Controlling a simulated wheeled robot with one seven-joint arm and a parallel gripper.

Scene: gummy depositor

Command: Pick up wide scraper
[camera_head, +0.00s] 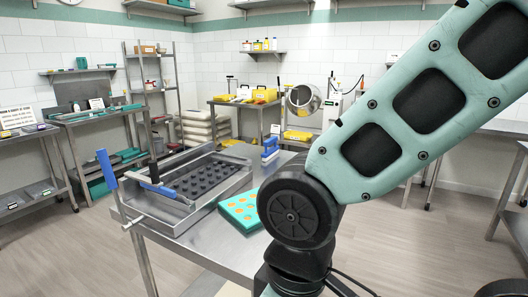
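A blue-handled hand tool (270,148) with a pale lower part stands near the far edge of the steel work table (218,243). It may be the wide scraper, but it is too small to be sure. A bar with blue ends and a dark middle (160,187) lies across the near left side of the metal depositor frame (190,213); I cannot tell if it is a separate tool. My arm fills the right side of the view and hides part of the table. My gripper is not in view.
A black mould tray (207,177) with rows of cups sits in the frame. Side tables and shelves line the walls; open floor (75,250) lies at left.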

